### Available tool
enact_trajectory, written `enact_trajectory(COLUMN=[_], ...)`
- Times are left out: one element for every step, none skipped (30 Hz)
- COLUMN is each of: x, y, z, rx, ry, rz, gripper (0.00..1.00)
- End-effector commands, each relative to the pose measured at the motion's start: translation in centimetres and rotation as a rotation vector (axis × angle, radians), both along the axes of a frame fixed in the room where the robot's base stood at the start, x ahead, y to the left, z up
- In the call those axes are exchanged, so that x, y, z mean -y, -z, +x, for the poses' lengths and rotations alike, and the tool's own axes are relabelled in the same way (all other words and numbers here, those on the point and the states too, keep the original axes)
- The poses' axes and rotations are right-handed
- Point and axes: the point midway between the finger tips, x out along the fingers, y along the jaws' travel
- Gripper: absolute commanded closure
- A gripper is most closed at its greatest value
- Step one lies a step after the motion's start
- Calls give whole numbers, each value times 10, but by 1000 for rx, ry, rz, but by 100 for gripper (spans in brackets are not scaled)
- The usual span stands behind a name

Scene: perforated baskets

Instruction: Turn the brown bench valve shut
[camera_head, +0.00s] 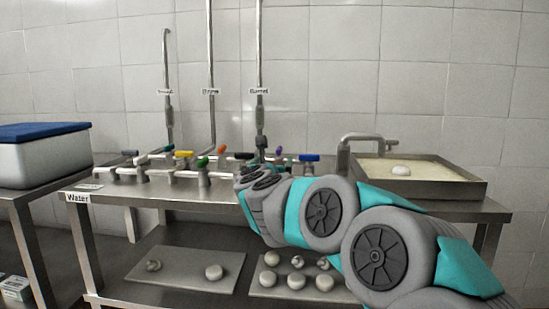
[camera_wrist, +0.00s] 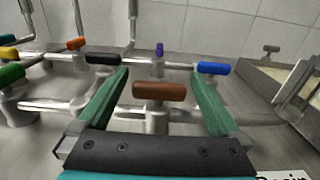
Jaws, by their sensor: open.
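The brown bench valve's handle (camera_wrist: 159,91) shows in the wrist view as a short bar on a metal stem. It lies left to right in the picture, roughly in line with the pipe below it. My gripper (camera_wrist: 160,77) is open, with one green finger on each side of the handle. There are gaps between the handle's ends and the fingers, and I see no contact. In the head view, my arm covers the area around my gripper, and I cannot make out the brown valve there.
Other valves crowd close: black (camera_wrist: 102,58) and blue (camera_wrist: 213,68) handles near the fingertips, purple (camera_wrist: 159,49) behind, orange (camera_wrist: 76,43) and green (camera_wrist: 10,74) to the left. A basin (camera_head: 476,187) stands on the bench at right, a blue-lidded box (camera_head: 38,160) at left.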

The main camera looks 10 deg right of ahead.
Motion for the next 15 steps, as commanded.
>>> enact_trajectory(x=[3,4,6,7,8,9,9,10,10,10,10,10,10,10,10], y=[0,0,-1,-1,-1,-1,-1,-1,0,0,0,0,1,1,1], z=[7,11,15,17,20,22,24,26,28,29,30,31,31,32,32], rx=[-2,-1,0,0,1,1,1,0,0,-1,-1,-1,-1,-1,-1], ry=[4,4,5,5,5,4,3,2,1,0,0,-1,-1,-1,-1], rz=[-3,-3,-2,-2,-1,0,0,0,0,-1,-1,-1,-1,-1,-1], gripper=[0,0,0,0,0,0,0,0,0,0,0,0,0,0,0])
